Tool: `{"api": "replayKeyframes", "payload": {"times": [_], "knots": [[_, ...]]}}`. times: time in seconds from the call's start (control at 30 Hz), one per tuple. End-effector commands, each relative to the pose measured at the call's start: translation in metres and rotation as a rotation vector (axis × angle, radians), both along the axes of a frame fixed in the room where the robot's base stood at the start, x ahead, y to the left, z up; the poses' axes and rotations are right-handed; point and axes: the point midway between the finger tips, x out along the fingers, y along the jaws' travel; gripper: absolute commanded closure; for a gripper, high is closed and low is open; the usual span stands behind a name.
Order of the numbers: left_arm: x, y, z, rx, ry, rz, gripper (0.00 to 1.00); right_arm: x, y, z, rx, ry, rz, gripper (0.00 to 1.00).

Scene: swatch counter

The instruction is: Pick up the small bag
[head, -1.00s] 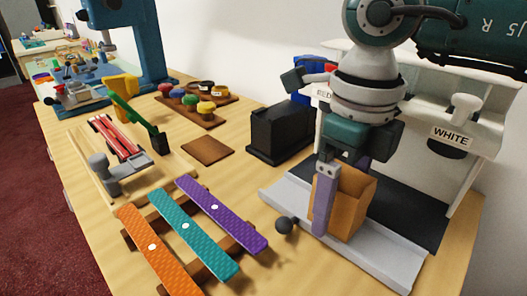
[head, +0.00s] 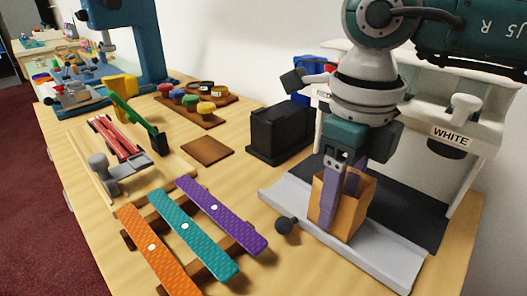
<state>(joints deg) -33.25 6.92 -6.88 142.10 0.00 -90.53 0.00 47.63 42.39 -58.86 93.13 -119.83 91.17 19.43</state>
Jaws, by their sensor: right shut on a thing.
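The small bag (head: 350,215) is brown and open at the top. It stands upright on the grey tray-like base of the white dispenser at the right. My right gripper (head: 334,192) reaches down from above at the bag's left side, its long fingers close together. It is shut on the bag, around its upper left part. The fingers and wrist hide part of the bag's rim and inside. My left gripper is not in view.
The dispenser (head: 482,110) with a WHITE label stands close behind my right arm. A black box (head: 279,135) is left of it. Orange, teal and purple strips (head: 184,226) lie on a wooden rack at left.

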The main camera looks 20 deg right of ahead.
Motion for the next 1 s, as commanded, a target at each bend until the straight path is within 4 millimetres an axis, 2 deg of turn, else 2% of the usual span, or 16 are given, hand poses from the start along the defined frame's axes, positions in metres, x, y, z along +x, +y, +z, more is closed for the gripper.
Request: {"api": "replayKeyframes", "payload": {"times": [0.03,0.07,0.1,0.33,0.47,0.67,0.8,1.0], "knots": [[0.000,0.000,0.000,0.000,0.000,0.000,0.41,0.000,0.000,0.000,0.000,0.000,0.000,0.90],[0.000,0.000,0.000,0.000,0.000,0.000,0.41,0.000,0.000,0.000,0.000,0.000,0.000,0.97],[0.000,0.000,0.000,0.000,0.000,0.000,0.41,0.000,0.000,0.000,0.000,0.000,0.000,0.98],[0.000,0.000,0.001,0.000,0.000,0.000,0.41,0.000,0.000,0.005,0.000,-0.001,-0.001,0.98],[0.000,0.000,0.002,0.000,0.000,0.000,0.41,0.001,0.000,0.018,0.001,-0.004,-0.001,0.98],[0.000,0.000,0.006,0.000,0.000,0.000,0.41,0.002,0.000,0.063,0.000,-0.008,0.001,0.98],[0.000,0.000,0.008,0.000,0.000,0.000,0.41,0.002,0.000,0.108,0.001,-0.009,0.000,0.98],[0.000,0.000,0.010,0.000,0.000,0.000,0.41,0.001,0.000,0.162,0.001,-0.006,0.001,0.98]]}}
